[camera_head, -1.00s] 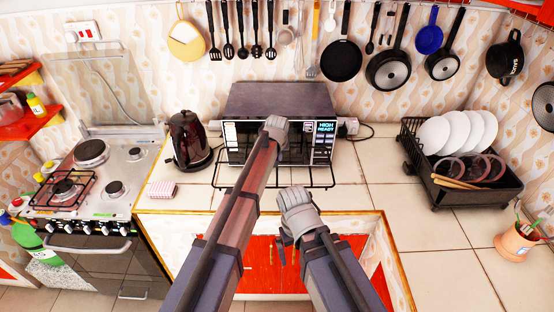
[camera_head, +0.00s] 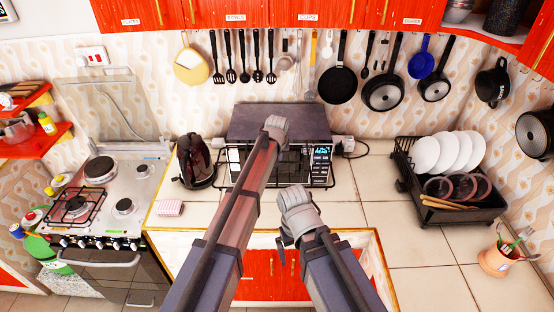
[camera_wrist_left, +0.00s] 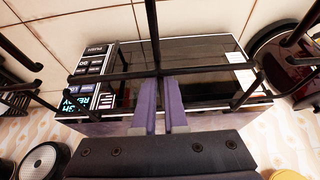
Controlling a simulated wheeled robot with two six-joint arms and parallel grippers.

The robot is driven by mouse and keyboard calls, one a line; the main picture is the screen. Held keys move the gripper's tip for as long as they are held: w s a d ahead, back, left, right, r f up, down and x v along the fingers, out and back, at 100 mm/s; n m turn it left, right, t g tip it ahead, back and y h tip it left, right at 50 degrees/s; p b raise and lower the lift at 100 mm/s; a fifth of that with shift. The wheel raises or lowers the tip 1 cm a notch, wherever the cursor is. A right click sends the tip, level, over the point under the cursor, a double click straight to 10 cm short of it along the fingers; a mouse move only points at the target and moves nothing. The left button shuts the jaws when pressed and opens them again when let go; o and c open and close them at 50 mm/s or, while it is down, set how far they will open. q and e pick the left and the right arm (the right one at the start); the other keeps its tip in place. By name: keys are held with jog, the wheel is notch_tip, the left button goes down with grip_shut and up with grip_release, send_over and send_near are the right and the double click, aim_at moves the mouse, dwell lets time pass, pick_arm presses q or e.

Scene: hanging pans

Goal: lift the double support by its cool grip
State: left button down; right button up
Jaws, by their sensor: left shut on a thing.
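The double support, a black wire rack, shows in the left wrist view (camera_wrist_left: 153,35) as thin crossing bars. In the head view it (camera_head: 310,187) is in front of the oven, partly hidden by my left arm. My left gripper (camera_head: 276,123) is shut on it; in the wrist view its two purple fingers (camera_wrist_left: 163,82) close at the crossing of the bars. The rack appears held off the counter. My right gripper (camera_head: 290,236) is empty, below and right of the left one; its finger opening is not clear.
The oven (camera_head: 280,120) with a lit display stands behind the rack. A dark kettle (camera_head: 195,160) is on its left, near a pink sponge (camera_head: 170,208). A dish rack (camera_head: 450,208) with plates stands at the right. Pans and utensils hang behind.

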pick_arm(q)
jog(key=shift+r+p, duration=2.3)
jog(key=shift+r, duration=0.55)
